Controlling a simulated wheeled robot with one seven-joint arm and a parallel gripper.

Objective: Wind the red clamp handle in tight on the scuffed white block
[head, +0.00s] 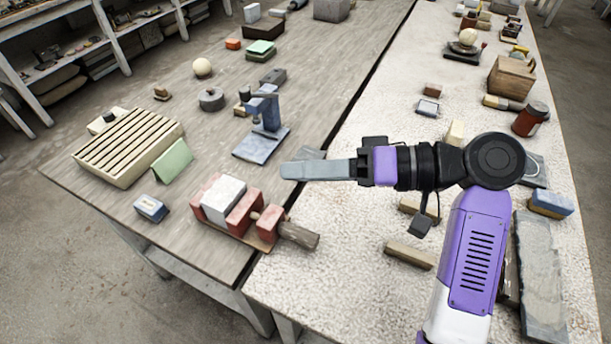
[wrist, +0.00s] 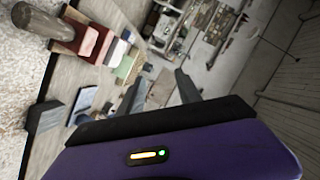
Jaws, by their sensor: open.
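The clamp (head: 243,213) has red jaws on a brown base near the wooden table's front edge. The white block (head: 223,199) sits between its jaws; whether a small gap is left is too fine to tell. The clamp's handle (head: 299,236) is a grey-brown cylinder, not red, sticking out at the right. In the wrist view, the handle (wrist: 46,20), red jaw (wrist: 88,40) and white block (wrist: 106,46) show at the upper left. My gripper (head: 292,166) is open and empty, above and behind the handle, apart from it. Its fingers also show in the wrist view (wrist: 158,80).
A blue press-like stand (head: 265,140) is close behind my gripper. A slatted tray (head: 128,146), a green folded card (head: 172,160) and a blue block (head: 150,208) lie left of the clamp.

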